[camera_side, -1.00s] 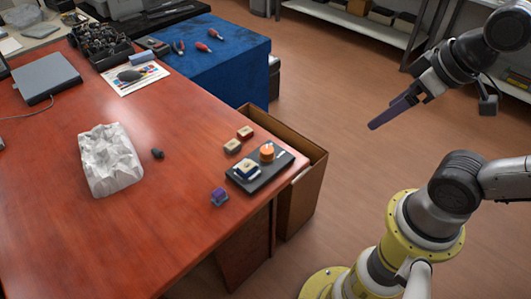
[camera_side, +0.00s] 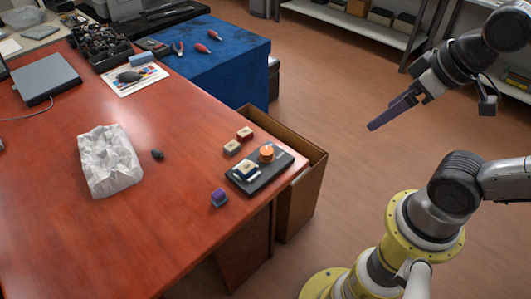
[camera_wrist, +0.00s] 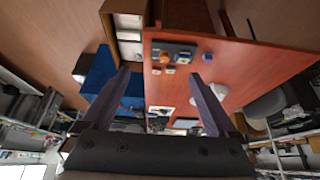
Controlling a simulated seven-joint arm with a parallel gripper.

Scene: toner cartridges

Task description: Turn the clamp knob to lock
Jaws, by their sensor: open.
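The orange clamp knob (camera_side: 266,153) stands on a dark base plate (camera_side: 272,178) near the table's right edge. A cartridge with a dark blue and pale top (camera_side: 246,169) sits on the same plate, left of the knob. The knob also shows small in the wrist view (camera_wrist: 165,57). My gripper (camera_side: 392,113) is up in the air over the floor, well right of the table and apart from the knob. In the wrist view its two purple fingers (camera_wrist: 160,95) are spread wide with nothing between them. The knob's exact turn angle is too small to tell.
A red block (camera_side: 245,133), a beige block (camera_side: 232,147) and a purple block (camera_side: 219,197) lie near the plate. A crumpled white bag (camera_side: 108,162) and a small dark item (camera_side: 157,154) lie further left. An open cardboard box (camera_side: 302,190) stands beside the table's right edge.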

